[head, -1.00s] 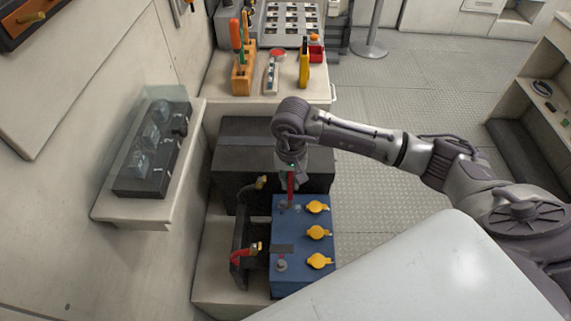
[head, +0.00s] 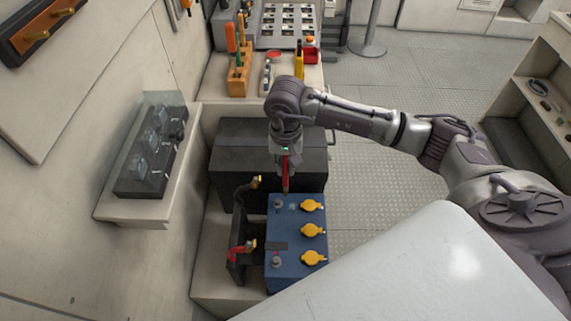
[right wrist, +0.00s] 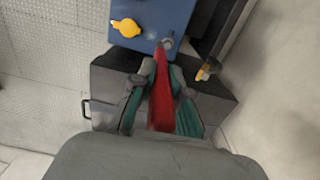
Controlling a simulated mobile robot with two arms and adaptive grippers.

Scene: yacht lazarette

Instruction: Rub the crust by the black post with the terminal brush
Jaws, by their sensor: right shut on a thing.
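The blue battery (head: 298,281) has yellow caps and two grey posts. The far post (head: 277,205) has a small pale patch (head: 292,206) beside it, perhaps crust; I cannot tell which post is the black one. My right gripper (head: 286,158) points down and is shut on the red terminal brush (head: 285,177). The brush tip is over the battery's far edge, near the far post; contact is not clear. In the right wrist view the brush (right wrist: 164,98) lies between the gripper's fingers (right wrist: 161,78) and points at the post (right wrist: 168,42). My left gripper is out of view.
Cable clamps hang left of the battery, one on a black cable (head: 256,182) and one red (head: 241,251). A black box (head: 230,165) stands behind. A tool counter (head: 215,82) lies farther back. A shelf with a glass-covered switch panel (head: 140,182) is at left.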

